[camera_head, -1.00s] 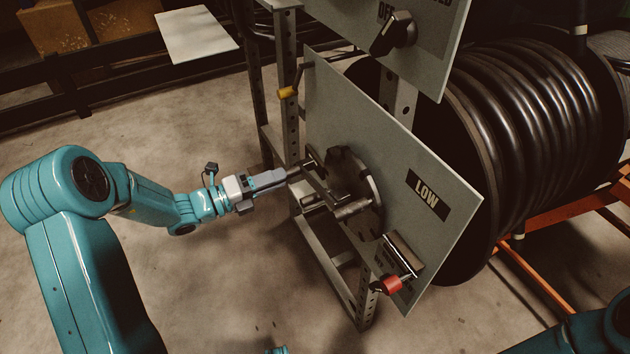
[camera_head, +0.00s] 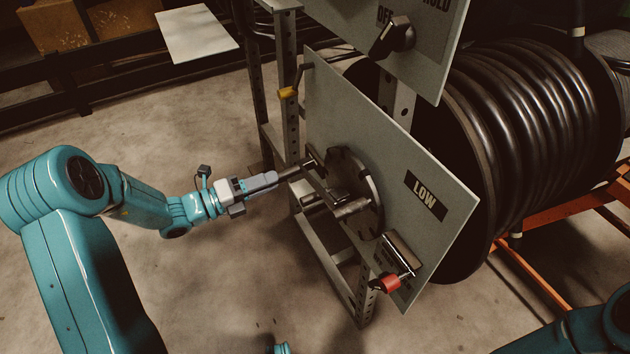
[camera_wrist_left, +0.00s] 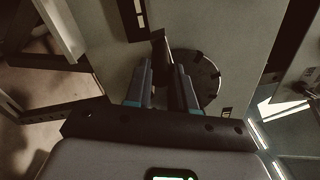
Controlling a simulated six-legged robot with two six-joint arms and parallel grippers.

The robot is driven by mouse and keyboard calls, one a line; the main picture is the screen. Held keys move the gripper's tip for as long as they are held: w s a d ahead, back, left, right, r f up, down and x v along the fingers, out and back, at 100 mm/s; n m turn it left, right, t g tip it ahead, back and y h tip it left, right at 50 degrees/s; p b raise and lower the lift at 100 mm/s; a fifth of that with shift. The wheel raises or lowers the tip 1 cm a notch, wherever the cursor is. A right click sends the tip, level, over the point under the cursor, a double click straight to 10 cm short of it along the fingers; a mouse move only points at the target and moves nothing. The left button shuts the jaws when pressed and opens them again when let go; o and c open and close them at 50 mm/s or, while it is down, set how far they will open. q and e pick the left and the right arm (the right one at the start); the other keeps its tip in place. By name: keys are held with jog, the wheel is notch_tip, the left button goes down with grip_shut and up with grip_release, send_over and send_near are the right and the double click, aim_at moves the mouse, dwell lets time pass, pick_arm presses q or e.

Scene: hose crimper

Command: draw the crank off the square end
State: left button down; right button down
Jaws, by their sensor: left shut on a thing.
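The crank (camera_head: 321,187) is a grey metal arm in front of the dark round plate (camera_head: 366,193) on the lower panel. Its hub (camera_head: 350,208) lies in front of the plate, and the square end inside it is hidden. My left gripper (camera_head: 279,178) is shut on the crank's dark handle (camera_head: 294,171), left of the panel. In the left wrist view the two fingers (camera_wrist_left: 165,88) point at the panel, with the dark crank (camera_wrist_left: 160,45) between and beyond their tips. My right gripper is out of view.
A black selector knob (camera_head: 392,36) is above. A large hose reel (camera_head: 520,150) stands behind. The floor at left is open.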

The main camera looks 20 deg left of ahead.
pick_arm(q)
jog(key=p+v, duration=0.1)
jog(key=v, duration=0.2)
jog(key=shift+a+f, duration=0.15)
jog(key=shift+a, duration=0.05)
dwell(0.5)
jog(key=c, duration=1.4)
grip_release()
